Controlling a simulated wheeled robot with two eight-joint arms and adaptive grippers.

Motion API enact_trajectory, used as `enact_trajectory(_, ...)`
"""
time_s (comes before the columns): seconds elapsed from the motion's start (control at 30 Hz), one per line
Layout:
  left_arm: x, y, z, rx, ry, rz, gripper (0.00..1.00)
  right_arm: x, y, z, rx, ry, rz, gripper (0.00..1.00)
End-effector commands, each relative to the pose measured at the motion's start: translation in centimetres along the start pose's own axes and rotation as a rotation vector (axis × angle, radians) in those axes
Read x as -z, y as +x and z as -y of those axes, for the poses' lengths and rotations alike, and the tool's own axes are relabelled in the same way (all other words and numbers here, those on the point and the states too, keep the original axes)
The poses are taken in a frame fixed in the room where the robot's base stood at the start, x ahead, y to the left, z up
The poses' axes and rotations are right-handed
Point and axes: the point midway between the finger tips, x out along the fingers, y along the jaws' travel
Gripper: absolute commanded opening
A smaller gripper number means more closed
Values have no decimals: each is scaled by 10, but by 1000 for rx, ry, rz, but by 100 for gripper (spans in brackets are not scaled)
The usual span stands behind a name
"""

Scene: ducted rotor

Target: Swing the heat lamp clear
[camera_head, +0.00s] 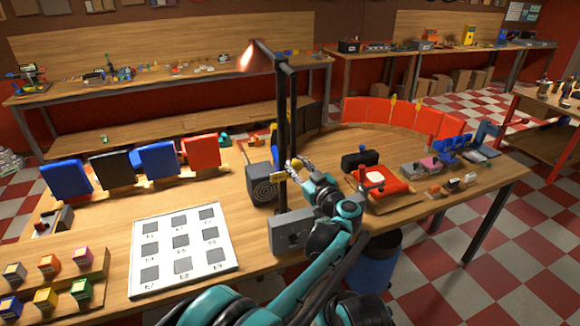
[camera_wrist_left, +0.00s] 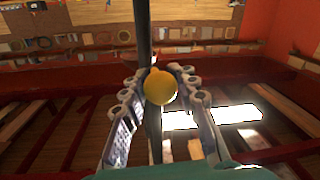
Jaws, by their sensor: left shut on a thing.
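The heat lamp has a copper-coloured shade (camera_head: 258,57) at the top of a tall black post (camera_head: 283,125) on the near table. A yellow ball knob (camera_wrist_left: 160,87) sits at the post in the left wrist view. My left gripper (camera_head: 297,165) is beside the post at about mid-height. It is shut on the knob, with one finger on each side of it in the left wrist view (camera_wrist_left: 160,100). The fingers partly hide the knob in the head view. My right gripper is not in view.
A grey box (camera_head: 291,232) and a dark ribbed block (camera_head: 262,190) stand near the post. A white board with grey squares (camera_head: 181,247) lies left. A red pad (camera_head: 383,183) lies right. Upright red panels (camera_head: 402,116) curve behind. Open table lies between the board and blue panels.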

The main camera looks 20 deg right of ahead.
Motion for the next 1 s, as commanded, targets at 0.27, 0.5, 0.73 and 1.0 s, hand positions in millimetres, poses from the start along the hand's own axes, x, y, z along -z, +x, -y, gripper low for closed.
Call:
enact_trajectory(0.27, -2, -4, -14, 74, 0, -14, 0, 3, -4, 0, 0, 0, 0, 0)
enact_trajectory(0.5, -4, -6, -16, 88, 0, -16, 0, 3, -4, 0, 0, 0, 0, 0)
enact_trajectory(0.73, -5, -6, -16, 88, -1, -15, 0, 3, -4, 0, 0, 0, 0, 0)
enact_trajectory(1.0, -4, -5, -15, 89, -1, -16, 51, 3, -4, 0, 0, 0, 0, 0)
